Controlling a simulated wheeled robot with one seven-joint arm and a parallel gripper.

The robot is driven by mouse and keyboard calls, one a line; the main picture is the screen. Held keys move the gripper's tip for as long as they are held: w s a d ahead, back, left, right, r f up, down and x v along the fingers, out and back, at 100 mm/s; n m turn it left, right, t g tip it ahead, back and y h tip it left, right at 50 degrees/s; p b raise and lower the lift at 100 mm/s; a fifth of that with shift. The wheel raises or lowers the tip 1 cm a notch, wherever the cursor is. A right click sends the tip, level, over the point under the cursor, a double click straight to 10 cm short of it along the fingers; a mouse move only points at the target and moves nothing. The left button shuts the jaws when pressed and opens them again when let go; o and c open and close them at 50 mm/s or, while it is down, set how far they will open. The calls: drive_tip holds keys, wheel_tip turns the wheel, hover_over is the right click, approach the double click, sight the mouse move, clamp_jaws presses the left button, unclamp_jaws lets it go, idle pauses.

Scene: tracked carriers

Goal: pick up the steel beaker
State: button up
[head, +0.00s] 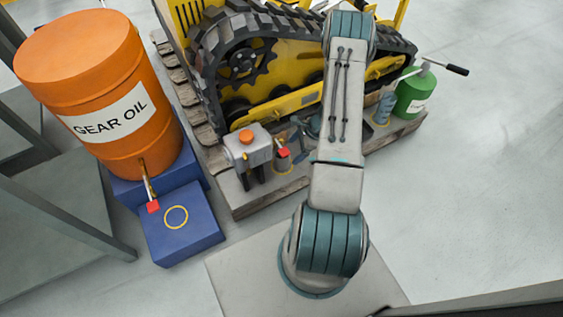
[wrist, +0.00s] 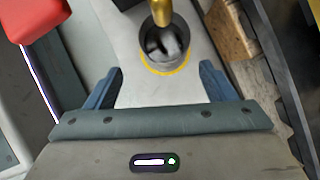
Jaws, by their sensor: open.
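The steel beaker (wrist: 166,61) shows in the wrist view as a dark grey open cup at upper middle, on a pale surface with a yellow ring (wrist: 170,71) at its base. A brass spout (wrist: 162,12) hangs over its mouth and hides part of it. My gripper (wrist: 160,72) is open, its two blue fingers left and right of the beaker's line, with the beaker just ahead and not clasped. In the head view the beaker (head: 284,164) appears as a small grey cylinder below a red handle; my gripper is mostly hidden by my arm.
A grey tank with orange cap (head: 247,143) stands beside the beaker on the wooden pallet (head: 248,202) carrying the yellow tracked machine (head: 290,70). A red handle (wrist: 35,17) is close at upper left. An orange gear oil drum (head: 100,85) and blue block (head: 182,235) stand left.

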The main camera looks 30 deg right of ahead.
sight(282, 164)
drive_tip(key=x, duration=0.3)
drive_tip(key=shift+f+b, duration=0.15)
drive_tip(key=shift+b, duration=0.2)
drive_tip(key=b+x, duration=0.1)
drive_tip(key=x, duration=0.2)
drive_tip(key=b+x, duration=0.1)
drive_tip(key=x, duration=0.1)
drive_tip(key=shift+w+f+b, duration=0.15)
drive_tip(key=shift+w+b, duration=0.15)
drive_tip(key=shift+w, duration=0.1)
drive_tip(key=c, duration=1.3)
drive_tip(key=shift+r, duration=0.2)
